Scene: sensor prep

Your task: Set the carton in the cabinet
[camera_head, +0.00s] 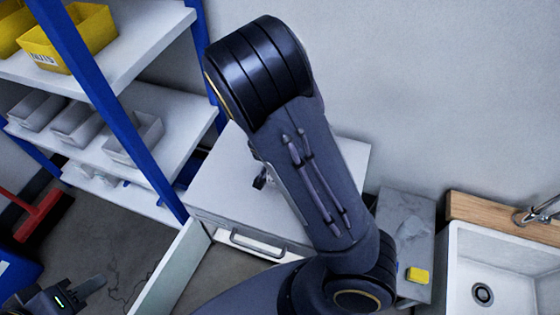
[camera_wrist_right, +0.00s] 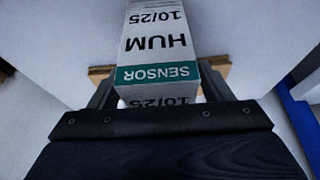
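The carton (camera_wrist_right: 158,42) is a white box with a green band and the printed words "HUM" and "SENSOR", which appear upside down. It shows in the right wrist view between the fingers of my right gripper (camera_wrist_right: 158,75), which is shut on it. In the head view my right arm hides the carton and most of that gripper. A white cabinet (camera_head: 222,180) stands behind the arm, with a handled drawer front (camera_head: 258,245). A white panel (camera_head: 172,272) stands out at its front left, like an open door. My left gripper (camera_head: 92,287) is at the lower left, its opening unclear.
A blue-post shelf (camera_head: 165,120) with yellow bins (camera_head: 88,38) and grey bins (camera_head: 75,122) stands left. A grey counter (camera_head: 405,215) with a yellow sponge (camera_head: 418,275) and a white sink (camera_head: 500,255) are right. A red tool (camera_head: 42,215) is far left.

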